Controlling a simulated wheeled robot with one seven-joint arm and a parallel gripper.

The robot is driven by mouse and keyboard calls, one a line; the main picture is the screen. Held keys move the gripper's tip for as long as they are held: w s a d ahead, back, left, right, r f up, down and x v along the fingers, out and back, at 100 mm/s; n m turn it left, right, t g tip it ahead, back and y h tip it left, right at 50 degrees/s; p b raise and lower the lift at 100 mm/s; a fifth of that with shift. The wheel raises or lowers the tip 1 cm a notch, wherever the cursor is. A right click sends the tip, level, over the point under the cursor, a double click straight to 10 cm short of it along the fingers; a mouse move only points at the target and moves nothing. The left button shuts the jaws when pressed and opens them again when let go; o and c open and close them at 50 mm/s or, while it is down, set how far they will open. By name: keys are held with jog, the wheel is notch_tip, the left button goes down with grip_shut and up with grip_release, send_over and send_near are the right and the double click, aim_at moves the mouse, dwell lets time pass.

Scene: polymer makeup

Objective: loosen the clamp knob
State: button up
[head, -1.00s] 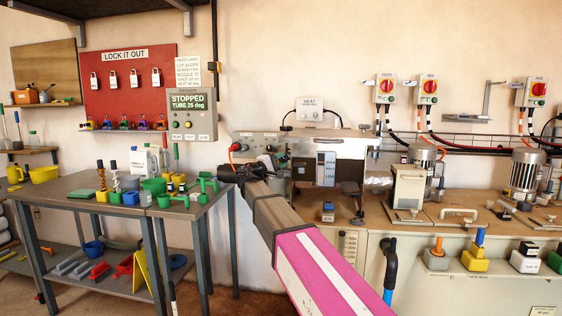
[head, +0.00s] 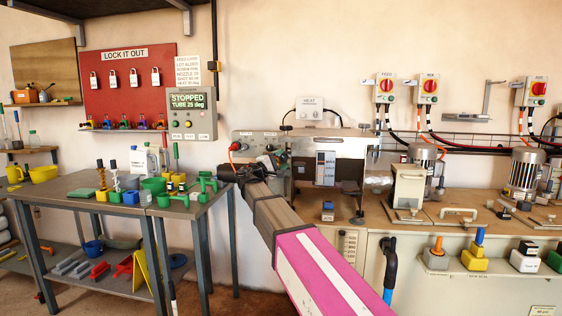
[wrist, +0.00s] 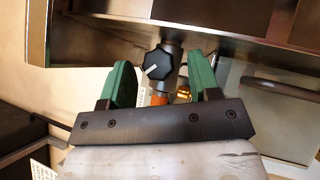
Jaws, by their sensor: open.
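A black lobed knob (wrist: 157,65) with a white line on its face shows in the wrist view, on a stem below a metal machine part. It looks like the clamp knob. My gripper (wrist: 160,72) is open, with one green finger to the left of the knob and one to the right. A gap shows on both sides, and nothing is held. In the head view my gripper (head: 236,172) is small and dark at the far end of my arm, at the left end of the machine. The knob cannot be made out there.
An orange part and a brass fitting (wrist: 184,92) lie just behind the fingers. A dark bar (wrist: 282,87) is to their right. In the head view a metal table (head: 70,186) with green tools stands left of the machine, and a display (head: 189,101) reads "STOPPED".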

jog(key=v, duration=1)
jog(key=shift+s+a, duration=0.25)
jog(key=shift+a, duration=0.05)
jog(key=shift+f, duration=0.1)
